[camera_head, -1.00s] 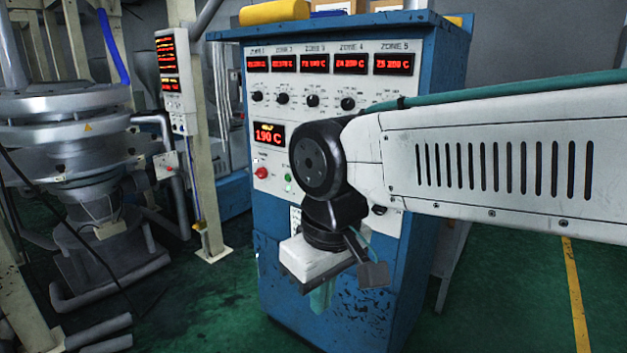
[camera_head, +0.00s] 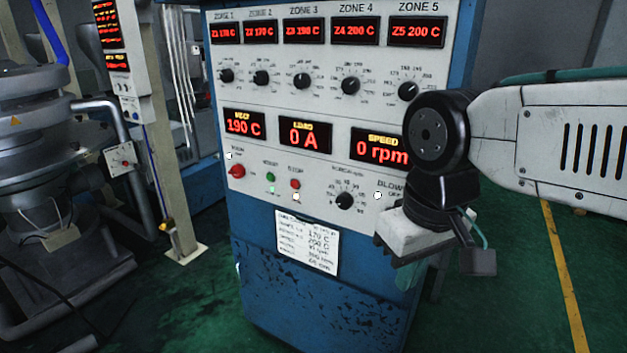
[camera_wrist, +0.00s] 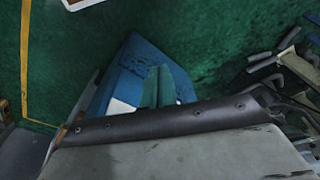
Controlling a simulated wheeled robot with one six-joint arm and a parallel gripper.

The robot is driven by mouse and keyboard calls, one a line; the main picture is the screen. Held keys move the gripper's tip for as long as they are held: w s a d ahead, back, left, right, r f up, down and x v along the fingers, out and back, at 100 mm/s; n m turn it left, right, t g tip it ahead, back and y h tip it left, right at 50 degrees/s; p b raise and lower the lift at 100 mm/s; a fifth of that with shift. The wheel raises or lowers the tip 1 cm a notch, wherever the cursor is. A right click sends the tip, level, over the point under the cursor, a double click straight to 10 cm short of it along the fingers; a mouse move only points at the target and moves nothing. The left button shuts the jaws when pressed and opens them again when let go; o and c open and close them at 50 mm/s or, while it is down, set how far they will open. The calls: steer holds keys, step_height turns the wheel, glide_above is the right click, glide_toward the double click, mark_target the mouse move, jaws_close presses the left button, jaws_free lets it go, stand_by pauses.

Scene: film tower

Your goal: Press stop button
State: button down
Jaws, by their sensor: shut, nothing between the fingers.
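The blue control cabinet (camera_head: 255,285) with a white front panel fills the middle of the head view. A small red button (camera_head: 295,184) under a label that seems to read STOP sits on the lower panel. A green button (camera_head: 270,177) is just left of it, and a larger red knob (camera_head: 237,171) is farther left. My gripper (camera_head: 408,277) hangs pointing down at the cabinet's right front, apart from the stop button, right of and below it. Its teal fingers (camera_wrist: 160,86) are shut and empty in the wrist view, with the blue cabinet (camera_wrist: 132,66) behind them.
Displays read 0 A (camera_head: 304,137) and 0 rpm (camera_head: 384,150). A paper sheet (camera_head: 307,243) is stuck below the buttons. A beige post (camera_head: 158,150) and grey machine (camera_head: 35,150) stand left. Green floor (camera_head: 500,310) is open at right.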

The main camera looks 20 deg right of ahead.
mark_target(295, 184)
steer(key=w+a+f+n+t, duration=0.2)
steer(key=w+t, duration=0.1)
steer(key=w, duration=0.7)
steer(key=w+a+f+n+t+y, duration=0.1)
steer(key=w+a+t, duration=0.1)
steer(key=w, duration=0.9)
steer(key=w+a+f+n+t, duration=0.2)
steer(key=w+t, duration=0.1)
steer(key=w, duration=0.7)
steer(key=w+f+n+t+h, duration=0.1)
steer(key=w+f+t, duration=0.3)
steer(key=w, duration=0.2)
steer(key=w+a+f+n+t+h, duration=0.1)
steer(key=w+f+n+t+h, duration=0.1)
steer(key=w, duration=0.5)
step_height(295, 184, down, 2)
steer(key=shift+w+a+f+t, duration=0.2)
steer(key=shift+f+t, duration=0.05)
steer(key=shift+t, duration=0.65)
steer(key=shift+d, duration=0.1)
steer(key=shift+w+d, duration=0.85)
steer(key=shift+d, duration=0.3)
steer(key=shift+w+d, duration=0.9)
steer(key=shift+d, duration=0.3)
steer(key=shift+w+d, duration=0.85)
steer(key=shift+d, duration=0.3)
